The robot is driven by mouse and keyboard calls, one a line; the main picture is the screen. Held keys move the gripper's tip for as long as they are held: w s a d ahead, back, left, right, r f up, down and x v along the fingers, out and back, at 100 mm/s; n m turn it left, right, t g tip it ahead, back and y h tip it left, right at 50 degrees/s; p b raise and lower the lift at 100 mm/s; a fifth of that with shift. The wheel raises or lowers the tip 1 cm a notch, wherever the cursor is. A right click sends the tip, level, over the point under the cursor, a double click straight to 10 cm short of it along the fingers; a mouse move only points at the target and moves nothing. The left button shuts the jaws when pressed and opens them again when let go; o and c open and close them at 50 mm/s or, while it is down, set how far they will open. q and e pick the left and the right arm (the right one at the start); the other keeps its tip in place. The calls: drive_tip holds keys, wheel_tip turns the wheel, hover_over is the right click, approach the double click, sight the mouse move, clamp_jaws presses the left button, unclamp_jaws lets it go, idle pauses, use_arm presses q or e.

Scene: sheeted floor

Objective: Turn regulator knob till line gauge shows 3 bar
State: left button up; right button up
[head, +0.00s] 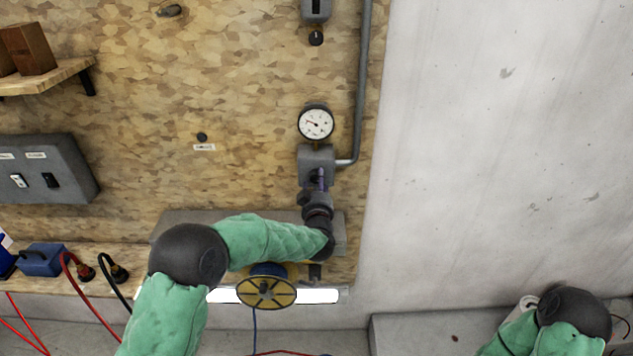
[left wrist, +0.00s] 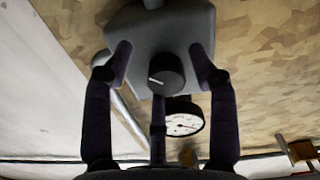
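The line gauge (head: 316,124) is a round white dial with a dark rim on the board. Its needle points left and slightly up; the numbers are too small to read. The grey regulator body (head: 318,157) sits just below it. In the left wrist view the black round regulator knob (left wrist: 164,74) with a pale pointer line stands on the grey body (left wrist: 178,27), with the gauge (left wrist: 184,119) beside it. My left gripper (left wrist: 160,58) is open, its dark fingers on both sides of the knob with gaps visible. My right gripper is out of view; only its arm shows.
A grey pipe (head: 362,75) runs up from the regulator's right side. Another dark knob (head: 316,38) sits above the gauge. A grey switch box (head: 45,168) is at left. A yellow reel (head: 266,292) is below my left forearm. Bare concrete wall lies right.

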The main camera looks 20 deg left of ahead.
use_arm(q)
drive_tip(key=shift+a+r, duration=0.1)
drive_tip(key=shift+r, duration=0.2)
drive_tip(key=shift+r, duration=0.1)
drive_tip(key=shift+s, duration=0.15)
drive_tip(key=v, duration=1.1)
drive_tip(key=shift+s, duration=0.3)
drive_tip(key=shift+m, duration=0.3)
drive_tip(key=b+x, duration=0.3)
drive_tip(key=x, duration=0.1)
drive_tip(key=b+x, duration=0.3)
drive_tip(key=x, duration=0.1)
drive_tip(key=b+x, duration=0.3)
drive_tip(key=x, duration=0.1)
drive_tip(key=shift+w+r, duration=0.15)
drive_tip(key=shift+r, duration=0.15)
